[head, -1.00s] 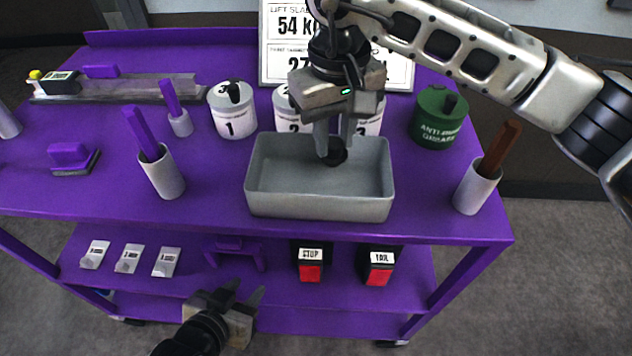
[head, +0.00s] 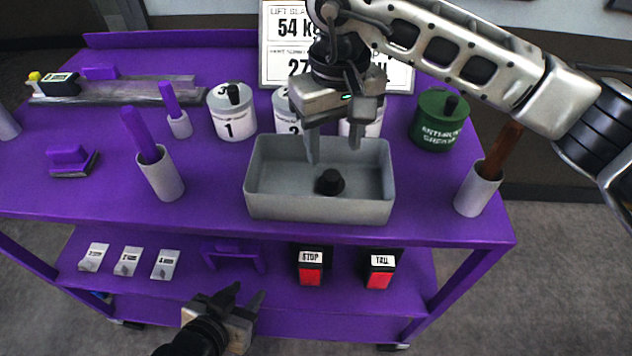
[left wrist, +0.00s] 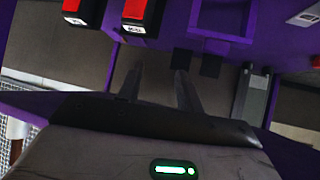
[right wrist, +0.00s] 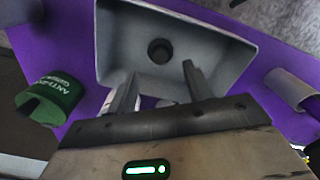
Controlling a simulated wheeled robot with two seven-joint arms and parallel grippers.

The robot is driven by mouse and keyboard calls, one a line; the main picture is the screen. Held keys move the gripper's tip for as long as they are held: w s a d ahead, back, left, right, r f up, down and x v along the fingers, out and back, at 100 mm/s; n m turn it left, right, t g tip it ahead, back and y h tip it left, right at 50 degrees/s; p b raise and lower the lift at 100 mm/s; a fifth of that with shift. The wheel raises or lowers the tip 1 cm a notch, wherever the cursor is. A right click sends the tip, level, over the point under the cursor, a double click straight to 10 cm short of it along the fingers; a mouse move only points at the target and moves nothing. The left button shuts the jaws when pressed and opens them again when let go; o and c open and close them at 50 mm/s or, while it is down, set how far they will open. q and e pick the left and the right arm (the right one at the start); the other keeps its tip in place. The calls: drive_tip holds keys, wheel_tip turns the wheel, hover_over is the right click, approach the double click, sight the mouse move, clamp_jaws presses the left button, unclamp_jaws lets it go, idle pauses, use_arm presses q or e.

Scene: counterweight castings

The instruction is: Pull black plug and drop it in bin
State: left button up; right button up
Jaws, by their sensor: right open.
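The black plug (head: 329,182) lies on the floor of the grey bin (head: 262,208), right of its middle. It also shows in the right wrist view (right wrist: 160,51), inside the bin (right wrist: 208,33). My right gripper (head: 333,158) is open and empty above the bin, its fingers apart and clear of the plug. It also shows open in the right wrist view (right wrist: 158,88). My left gripper (head: 249,297) is open and empty, low in front of the cart; its parted fingers show in the left wrist view (left wrist: 157,82).
White canisters, including number 1 (head: 232,112), and a green grease can (head: 440,120) stand behind the bin. White cups (head: 161,178) and (head: 476,192) flank it on the purple cart (head: 215,190). Red-fronted boxes (head: 311,268) sit on the lower shelf.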

wheel_tip(320, 180, up, 15)
drive_tip(key=b, duration=0.1)
drive_tip(key=shift+r, duration=0.15)
idle(0.4)
